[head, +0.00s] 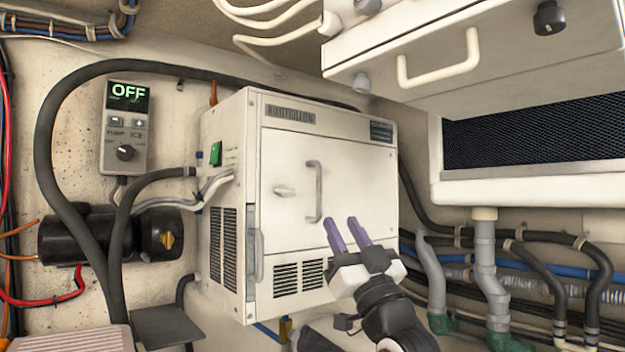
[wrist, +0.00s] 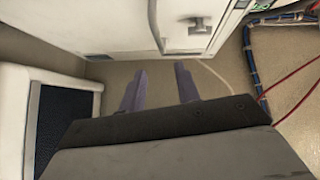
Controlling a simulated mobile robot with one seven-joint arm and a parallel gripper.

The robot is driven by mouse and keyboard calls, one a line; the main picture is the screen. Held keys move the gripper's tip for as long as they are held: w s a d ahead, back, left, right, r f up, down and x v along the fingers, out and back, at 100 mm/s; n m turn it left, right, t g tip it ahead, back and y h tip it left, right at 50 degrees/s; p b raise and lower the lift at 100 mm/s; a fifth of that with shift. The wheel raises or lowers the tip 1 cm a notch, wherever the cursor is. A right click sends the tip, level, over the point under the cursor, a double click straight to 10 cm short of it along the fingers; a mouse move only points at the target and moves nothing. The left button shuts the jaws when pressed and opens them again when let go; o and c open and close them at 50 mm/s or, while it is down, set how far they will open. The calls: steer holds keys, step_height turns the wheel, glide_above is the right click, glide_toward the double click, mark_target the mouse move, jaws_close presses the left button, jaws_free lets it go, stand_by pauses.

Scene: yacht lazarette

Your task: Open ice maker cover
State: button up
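The ice maker (head: 222,190) is a white box on the wall in the middle of the head view. Its front cover (head: 292,165) looks shut. The cover has a grey vertical handle (head: 318,192) and a small oval latch (head: 285,191). My gripper (head: 342,220) has two purple fingers, apart and empty. It is in front of the ice maker, below and to the right of the handle, not visibly touching it. The fingers also show in the wrist view (wrist: 157,68).
A control panel (head: 126,125) reading OFF is on the left wall, above a black pump (head: 110,236). A white cabinet (head: 480,60) overhangs at the upper right, with a dark vent (head: 540,130) below. Hoses and pipes (head: 485,260) run along the right.

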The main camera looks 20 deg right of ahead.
mark_target(321, 181)
steer(key=p+x, duration=0.2)
steer(key=x, duration=0.4)
steer(key=p+x, duration=0.3)
steer(key=x, duration=0.3)
steer(key=shift+s+r, duration=0.15)
steer(key=shift+r, duration=0.15)
steer(key=shift+w+r, duration=0.2)
steer(key=shift+w, duration=0.15)
jaws_close()
